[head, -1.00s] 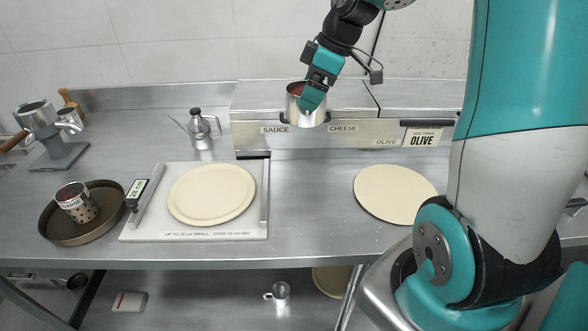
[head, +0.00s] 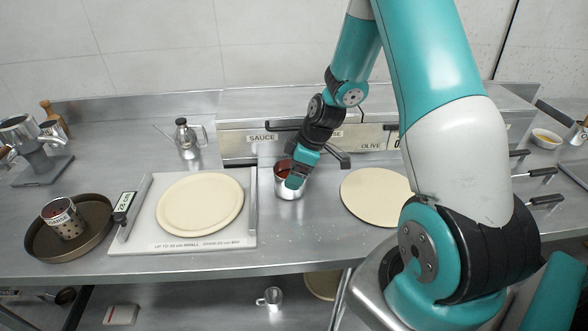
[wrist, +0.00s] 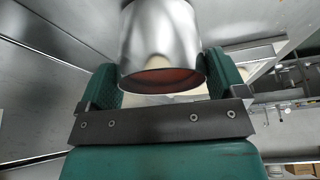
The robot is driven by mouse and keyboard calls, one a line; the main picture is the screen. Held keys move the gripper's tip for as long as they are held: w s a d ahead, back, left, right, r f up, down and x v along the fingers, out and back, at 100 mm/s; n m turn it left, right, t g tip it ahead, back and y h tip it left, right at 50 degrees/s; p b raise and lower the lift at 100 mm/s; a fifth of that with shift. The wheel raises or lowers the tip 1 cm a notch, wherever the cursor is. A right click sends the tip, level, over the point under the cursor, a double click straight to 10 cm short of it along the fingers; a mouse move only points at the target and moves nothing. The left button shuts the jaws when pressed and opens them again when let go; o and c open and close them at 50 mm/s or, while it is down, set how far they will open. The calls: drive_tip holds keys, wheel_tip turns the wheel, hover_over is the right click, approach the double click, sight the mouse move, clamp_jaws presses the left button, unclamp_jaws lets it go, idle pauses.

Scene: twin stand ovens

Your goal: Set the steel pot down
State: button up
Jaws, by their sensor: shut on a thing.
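The steel pot (head: 289,188) is a small open cylinder with red sauce inside. In the head view it is upright at the counter between the dough board and the right dough round. My gripper (head: 298,172) is shut on it from above and the right. In the wrist view the pot (wrist: 162,45) sits between the two green fingers (wrist: 165,82), its rim toward the camera. The pot's base appears at or very near the steel counter (head: 300,236); I cannot tell whether it touches.
A white board (head: 180,244) with a dough round (head: 201,204) lies left of the pot. Another dough round (head: 374,196) lies close on the right. Behind is the labelled lidded unit (head: 235,143). An oil can (head: 187,138) and a dark pan (head: 42,247) stand further left.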

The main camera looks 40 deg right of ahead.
drive_tip(key=shift+f, duration=0.25)
drive_tip(key=o, duration=0.7)
drive_tip(key=shift+r, duration=0.25)
drive_tip(key=b+v, duration=0.1)
drive_tip(key=v, duration=1)
drive_tip(key=s+a+r+g, duration=0.1)
drive_tip(key=s+a+r, duration=0.25)
drive_tip(key=a, duration=0.45)
drive_tip(key=s+a+r, duration=0.2)
drive_tip(key=a+r, duration=0.2)
drive_tip(key=a, duration=0.4)
drive_tip(key=s+a+r+m+g+y, duration=0.1)
drive_tip(key=s+a+r+m+g, duration=0.1)
drive_tip(key=s+a, duration=0.8)
drive_tip(key=s+r, duration=0.1)
drive_tip(key=s, duration=0.2)
drive_tip(key=shift+s+a, duration=0.3)
drive_tip(key=shift+a, duration=0.1)
drive_tip(key=shift+r, duration=0.1)
